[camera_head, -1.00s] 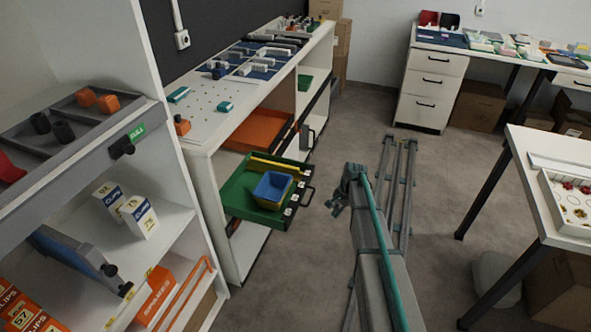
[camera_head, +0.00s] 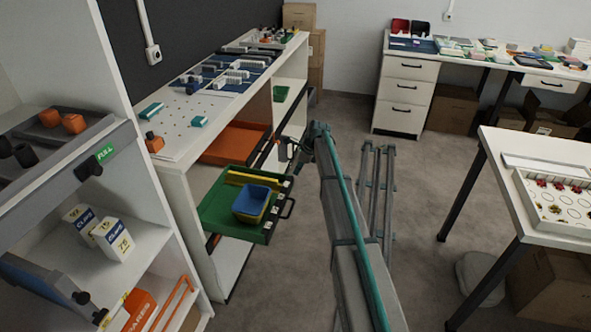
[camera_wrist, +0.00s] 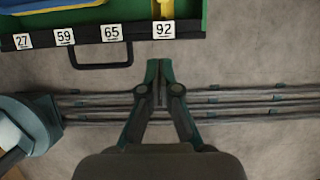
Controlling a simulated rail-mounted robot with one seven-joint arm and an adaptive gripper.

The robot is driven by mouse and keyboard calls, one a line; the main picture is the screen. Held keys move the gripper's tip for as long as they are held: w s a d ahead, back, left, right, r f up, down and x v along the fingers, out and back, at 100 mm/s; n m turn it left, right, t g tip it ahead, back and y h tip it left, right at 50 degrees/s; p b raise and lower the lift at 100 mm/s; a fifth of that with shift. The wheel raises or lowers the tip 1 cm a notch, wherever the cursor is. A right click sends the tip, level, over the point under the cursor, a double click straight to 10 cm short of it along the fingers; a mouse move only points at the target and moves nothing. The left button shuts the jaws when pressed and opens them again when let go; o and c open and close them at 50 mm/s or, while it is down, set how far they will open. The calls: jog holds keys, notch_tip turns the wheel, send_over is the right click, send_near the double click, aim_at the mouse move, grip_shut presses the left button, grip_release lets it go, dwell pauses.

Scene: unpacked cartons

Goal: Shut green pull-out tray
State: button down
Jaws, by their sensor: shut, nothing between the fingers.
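The green pull-out tray (camera_head: 212,212) sticks out of the white shelf unit in the head view, holding a blue bin (camera_head: 252,203) inside a yellow one and a yellow piece (camera_head: 247,179). Its black handle (camera_head: 288,208) is on the front edge. In the wrist view the tray front (camera_wrist: 190,30) with number labels runs along the top, and its handle (camera_wrist: 101,66) lies up and left of the fingers. My gripper (camera_wrist: 157,64) is shut and empty, apart from the handle. In the head view my gripper (camera_head: 292,150) is beyond the tray's far corner.
An orange tray (camera_head: 235,142) sits further back in the same white shelf unit (camera_head: 190,190). A nearer shelf with cartons (camera_head: 115,240) stands at left. A white table (camera_head: 560,150) stands at right. Grey rails lie on the floor (camera_head: 410,270), which is otherwise open in the middle.

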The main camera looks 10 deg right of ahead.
aim_at(285, 185)
jog(key=x, duration=0.6)
jog(key=shift+w+a+f, duration=0.1)
jog(key=shift+a+f, duration=0.05)
jog(key=shift+f, duration=0.2)
jog(key=a, duration=0.1)
jog(key=w+a, duration=0.1)
jog(key=shift+w+a+f+p, duration=0.2)
jog(key=shift+w+a+p, duration=0.05)
jog(key=shift+a+p, duration=0.15)
jog(key=shift+w+a, duration=0.2)
jog(key=shift+a, duration=0.25)
jog(key=shift+w, duration=0.1)
